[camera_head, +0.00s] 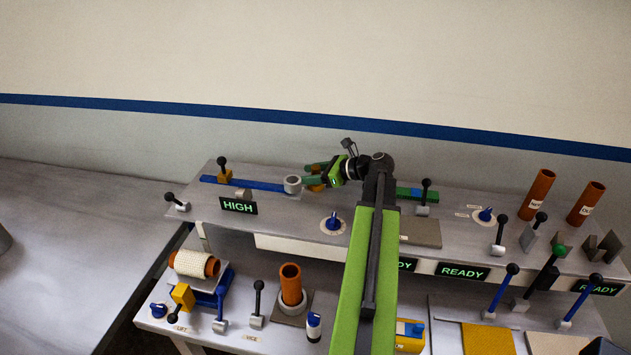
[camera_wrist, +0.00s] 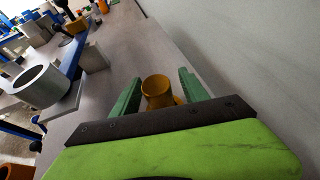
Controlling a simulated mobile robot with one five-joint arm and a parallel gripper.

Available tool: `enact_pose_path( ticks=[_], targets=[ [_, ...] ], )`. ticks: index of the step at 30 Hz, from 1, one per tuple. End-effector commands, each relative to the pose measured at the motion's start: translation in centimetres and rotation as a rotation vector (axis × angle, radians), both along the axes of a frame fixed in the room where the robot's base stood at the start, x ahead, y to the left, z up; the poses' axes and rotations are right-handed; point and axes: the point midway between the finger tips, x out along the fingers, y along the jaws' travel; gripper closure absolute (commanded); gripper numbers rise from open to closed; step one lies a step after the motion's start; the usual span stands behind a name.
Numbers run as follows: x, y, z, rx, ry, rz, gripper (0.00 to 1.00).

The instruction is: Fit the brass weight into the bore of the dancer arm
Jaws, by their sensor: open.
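The brass weight (camera_wrist: 157,88), a small gold-orange cylinder, stands on the grey shelf top between the two green fingers of my gripper (camera_wrist: 160,79). The fingers are open, with a gap visible on both sides of the weight. In the head view my gripper (camera_head: 308,175) reaches left over the shelf, and its fingers partly hide the weight (camera_head: 316,188). A blue bar with a pale grey ring (camera_head: 292,184) at its right end looks like the dancer arm (camera_head: 245,184). The ring, its bore open, also shows at left in the wrist view (camera_wrist: 42,86).
A small grey block (camera_wrist: 95,57) stands near the ring. Orange tubes (camera_head: 538,194) stand far right. The wall is close behind the shelf.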

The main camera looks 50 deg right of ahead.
Motion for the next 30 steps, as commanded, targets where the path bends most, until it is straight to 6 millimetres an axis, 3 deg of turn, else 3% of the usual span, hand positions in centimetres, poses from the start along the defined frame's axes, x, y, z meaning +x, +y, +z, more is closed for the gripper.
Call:
enact_pose_path(
  ticks=[6,18,30],
  targets=[
    [0.11,0.02,0.01,0.000,0.000,-0.001,0.50],
    [0.09,0.02,0.02,0.000,0.000,-0.001,1.00],
    [0.09,0.02,0.40,0.000,-0.001,-0.001,1.00]
  ],
)
